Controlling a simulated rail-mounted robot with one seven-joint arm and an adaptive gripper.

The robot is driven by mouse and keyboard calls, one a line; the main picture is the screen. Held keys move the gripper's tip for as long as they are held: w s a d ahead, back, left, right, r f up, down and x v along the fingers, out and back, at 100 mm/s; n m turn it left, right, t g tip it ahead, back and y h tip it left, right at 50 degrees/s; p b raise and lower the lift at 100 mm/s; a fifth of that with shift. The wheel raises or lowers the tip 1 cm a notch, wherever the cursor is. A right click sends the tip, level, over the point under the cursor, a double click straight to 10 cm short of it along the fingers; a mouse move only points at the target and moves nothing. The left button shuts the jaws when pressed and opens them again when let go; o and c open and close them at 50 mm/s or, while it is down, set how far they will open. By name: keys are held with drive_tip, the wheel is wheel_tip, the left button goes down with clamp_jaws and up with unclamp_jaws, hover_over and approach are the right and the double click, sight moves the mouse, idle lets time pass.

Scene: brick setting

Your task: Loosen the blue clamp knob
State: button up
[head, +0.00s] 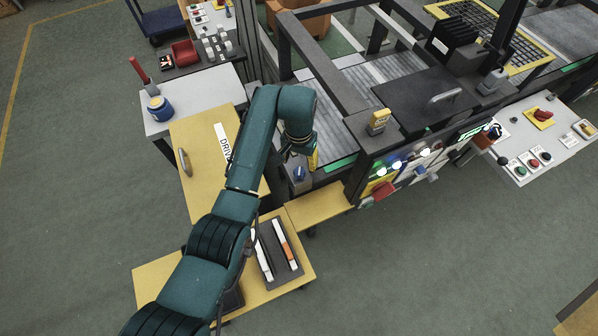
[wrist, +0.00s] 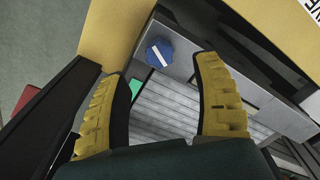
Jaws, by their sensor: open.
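The blue clamp knob (wrist: 159,53) shows in the wrist view as a blue, many-sided disc with a white stripe across it. It sits on a grey block, beyond my fingertips. In the head view it is a small blue shape (head: 299,174) on the machine's near left corner. My gripper (wrist: 160,72) is open, with two ribbed yellow fingers wide apart and nothing between them. In the head view one yellow finger of my gripper (head: 312,160) shows just right of and above the knob. The other finger is hidden there.
A yellow panel marked DRIVE (head: 200,150) stands left of my arm. Dark machine frame bars (head: 325,55) rise behind the knob. A yellow ledge (head: 318,207) lies below it. Open floor lies at lower right.

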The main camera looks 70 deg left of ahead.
sight(299, 171)
wheel_tip(299, 171, down, 7)
drive_tip(key=shift+w+r+b, duration=0.1)
drive_tip(key=shift+r+b, duration=0.05)
drive_tip(key=shift+b, duration=0.2)
clamp_jaws()
